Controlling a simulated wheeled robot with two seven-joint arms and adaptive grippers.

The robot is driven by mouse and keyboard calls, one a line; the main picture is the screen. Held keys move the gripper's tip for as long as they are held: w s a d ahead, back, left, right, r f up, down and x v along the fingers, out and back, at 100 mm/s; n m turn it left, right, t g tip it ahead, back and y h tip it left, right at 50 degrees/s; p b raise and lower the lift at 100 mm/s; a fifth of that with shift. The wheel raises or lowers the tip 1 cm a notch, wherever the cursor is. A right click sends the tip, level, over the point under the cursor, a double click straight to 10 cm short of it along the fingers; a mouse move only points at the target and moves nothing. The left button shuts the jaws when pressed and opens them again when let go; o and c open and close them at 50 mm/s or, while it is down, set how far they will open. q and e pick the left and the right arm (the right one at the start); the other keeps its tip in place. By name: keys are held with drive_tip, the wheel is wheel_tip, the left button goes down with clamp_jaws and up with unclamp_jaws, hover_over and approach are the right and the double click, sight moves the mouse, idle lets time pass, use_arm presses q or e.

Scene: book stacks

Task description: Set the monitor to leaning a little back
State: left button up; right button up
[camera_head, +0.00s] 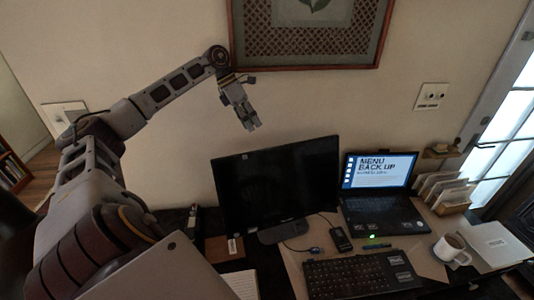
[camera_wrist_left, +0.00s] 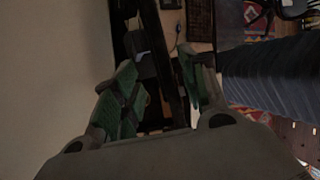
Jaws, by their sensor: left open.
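The black monitor (camera_head: 278,185) stands on the desk on its stand (camera_head: 283,232), its dark screen facing me, near the wall. My left gripper (camera_head: 250,127) is above the monitor's top edge in the head view, open and apart from it, fingers pointing down. In the left wrist view the two green-padded fingers (camera_wrist_left: 158,60) are spread. A dark long strip, which looks like the monitor's upper edge (camera_wrist_left: 164,50), runs between them. Nothing is held. My right gripper is not in view.
A laptop (camera_head: 380,170) stands open right of the monitor. A keyboard (camera_head: 360,275), a white mug (camera_head: 450,248) and a letter rack (camera_head: 445,190) are on the desk. A framed picture (camera_head: 310,62) hangs on the wall above the monitor.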

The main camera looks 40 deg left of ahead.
sight(266, 149)
use_arm(q)
drive_tip(key=shift+d, duration=0.1)
drive_tip(key=x, duration=1.3)
drive_tip(key=shift+w+d+f, duration=0.1)
drive_tip(key=shift+d+f, duration=0.05)
drive_tip(key=shift+f, duration=0.15)
clamp_jaws()
idle(0.3)
